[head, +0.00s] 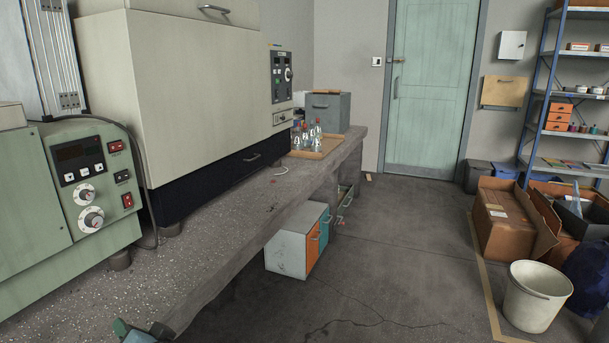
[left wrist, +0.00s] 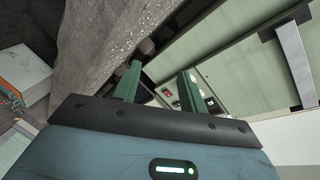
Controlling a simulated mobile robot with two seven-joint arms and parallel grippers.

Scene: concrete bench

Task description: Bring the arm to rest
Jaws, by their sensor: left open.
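My left gripper (left wrist: 160,84) shows in the left wrist view with its two green fingers spread apart and nothing between them. Its fingers point toward the edge of the concrete bench (left wrist: 95,50) and the green machine housing beyond. In the head view, only a small part of my left gripper (head: 140,331) shows at the bottom edge, by the near edge of the bench (head: 215,222). The rest of the arm is out of frame there. My right gripper is in neither view.
A green control unit (head: 65,205) and a large cream machine (head: 190,90) stand on the bench. A tray of bottles (head: 318,152) sits at its far end. A small cabinet (head: 288,245) is under the bench. A white bucket (head: 535,300) and cardboard boxes (head: 500,225) stand right. The middle floor is clear.

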